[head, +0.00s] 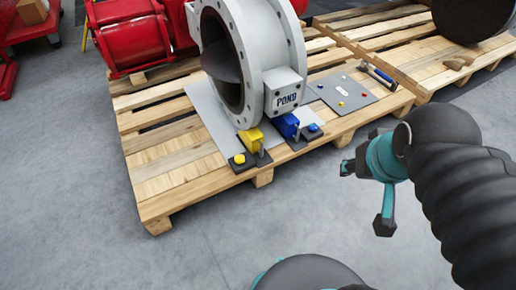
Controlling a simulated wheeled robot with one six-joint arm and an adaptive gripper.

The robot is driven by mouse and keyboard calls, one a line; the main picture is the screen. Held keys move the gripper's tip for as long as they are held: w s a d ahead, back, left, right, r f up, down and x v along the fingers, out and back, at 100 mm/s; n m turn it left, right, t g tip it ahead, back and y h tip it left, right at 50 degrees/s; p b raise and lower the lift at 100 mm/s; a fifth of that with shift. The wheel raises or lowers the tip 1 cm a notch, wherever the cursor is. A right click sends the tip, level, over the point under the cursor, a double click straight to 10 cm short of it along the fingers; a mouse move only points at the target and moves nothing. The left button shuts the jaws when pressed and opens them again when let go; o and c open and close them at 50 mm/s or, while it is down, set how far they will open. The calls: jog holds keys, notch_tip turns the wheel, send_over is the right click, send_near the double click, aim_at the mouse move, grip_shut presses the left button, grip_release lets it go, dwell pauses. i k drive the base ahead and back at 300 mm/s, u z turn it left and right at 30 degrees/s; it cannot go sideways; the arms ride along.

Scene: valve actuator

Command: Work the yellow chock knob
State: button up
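The yellow chock knob (239,158) is a small round yellow cap on a dark base plate at the front edge of the wooden pallet. A yellow chock block (250,139) stands just behind it, under the grey flanged valve (248,60) marked POND. My gripper (347,169) is in front of the pallet, right of the knob and well apart from it. It hangs over the floor and touches nothing that I can see. Its fingers are too small and dark to tell whether they are open or shut.
A blue chock (287,125) with a blue knob (313,127) stands close to the right of the yellow one. A grey plate (342,92) with coloured buttons and a hammer (380,76) lie farther right on the pallet (160,180). The floor in front is clear.

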aim_at(240, 159)
jog(key=u, duration=1.9)
jog(key=i, duration=0.5)
jog(key=z, duration=1.9)
